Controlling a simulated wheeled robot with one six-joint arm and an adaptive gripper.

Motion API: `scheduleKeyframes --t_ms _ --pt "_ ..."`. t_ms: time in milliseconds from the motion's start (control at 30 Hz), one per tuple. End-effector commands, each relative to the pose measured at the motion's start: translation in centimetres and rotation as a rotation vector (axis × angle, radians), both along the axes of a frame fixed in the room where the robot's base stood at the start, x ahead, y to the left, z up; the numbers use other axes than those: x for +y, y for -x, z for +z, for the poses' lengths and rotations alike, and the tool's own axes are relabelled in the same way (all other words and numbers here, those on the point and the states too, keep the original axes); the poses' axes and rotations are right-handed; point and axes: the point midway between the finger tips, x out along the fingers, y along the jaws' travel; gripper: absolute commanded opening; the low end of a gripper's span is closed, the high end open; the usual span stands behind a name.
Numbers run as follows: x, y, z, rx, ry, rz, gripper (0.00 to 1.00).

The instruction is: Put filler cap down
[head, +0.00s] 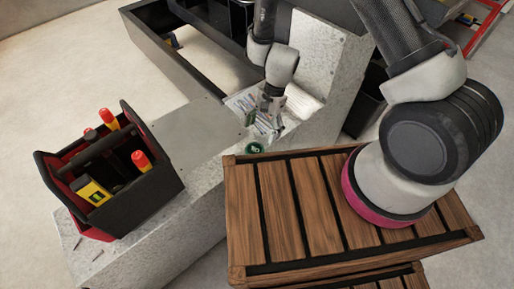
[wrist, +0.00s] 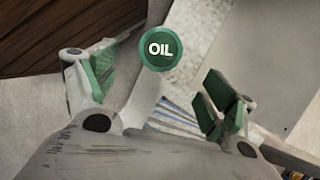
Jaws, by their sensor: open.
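The filler cap (head: 254,148) is a round green disc with a pale mark. It lies on the light stone-like surface near the edge by the wooden crate. In the wrist view the cap (wrist: 159,48) is green with white "OIL" lettering and sits beyond the fingertips, between the two fingers' lines. My gripper (head: 268,110) is just behind the cap in the head view, over a patch of scattered thin items. In the wrist view my gripper (wrist: 160,85) is open with green finger pads wide apart, and nothing is between them.
A black and red tool caddy (head: 108,170) with red-handled tools stands at the left end of the surface. A slatted wooden crate (head: 308,205) is at the front right. A bare grey plate (head: 195,135) lies between caddy and cap.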

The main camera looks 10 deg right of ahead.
Motion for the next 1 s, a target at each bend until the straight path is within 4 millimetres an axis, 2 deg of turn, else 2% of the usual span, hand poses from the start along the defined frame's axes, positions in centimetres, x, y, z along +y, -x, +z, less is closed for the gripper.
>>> scheduleKeyframes --t_ms 500,800,867,1000 --pt "2.4 2.4 -6.0 0.006 0.003 -0.003 0.84" --pt "2.6 2.5 -6.5 0.003 0.001 -0.001 0.84" --pt "2.6 2.5 -6.5 0.003 0.001 -0.001 0.75" --pt "2.6 2.5 -6.5 0.003 0.001 -0.001 0.50"
